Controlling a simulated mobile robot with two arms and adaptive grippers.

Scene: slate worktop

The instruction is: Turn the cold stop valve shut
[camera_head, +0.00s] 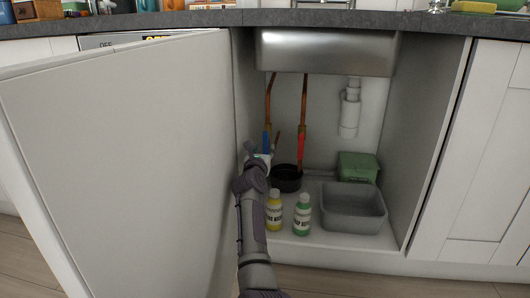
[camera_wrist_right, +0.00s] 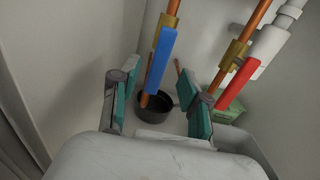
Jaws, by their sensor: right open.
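The cold stop valve has a blue lever (camera_head: 266,141) on the left copper pipe under the sink. In the right wrist view the blue lever (camera_wrist_right: 161,60) lies roughly along its pipe, below a brass body. My right gripper (camera_head: 262,157) reaches into the cabinet just below the blue lever. In its wrist view the right gripper (camera_wrist_right: 184,60) is open, and the lever appears between its teal-padded fingers. I cannot tell whether a finger touches it. A red lever (camera_head: 300,147) is on the right pipe; it also shows in the wrist view (camera_wrist_right: 236,84). My left gripper is not in view.
The cabinet door (camera_head: 125,160) stands open at left. On the cabinet floor are a black pot (camera_head: 286,183), a yellow bottle (camera_head: 274,212), a green bottle (camera_head: 302,214), a grey basin (camera_head: 352,222) and a green box (camera_head: 358,166). A white drain pipe (camera_head: 349,110) hangs behind.

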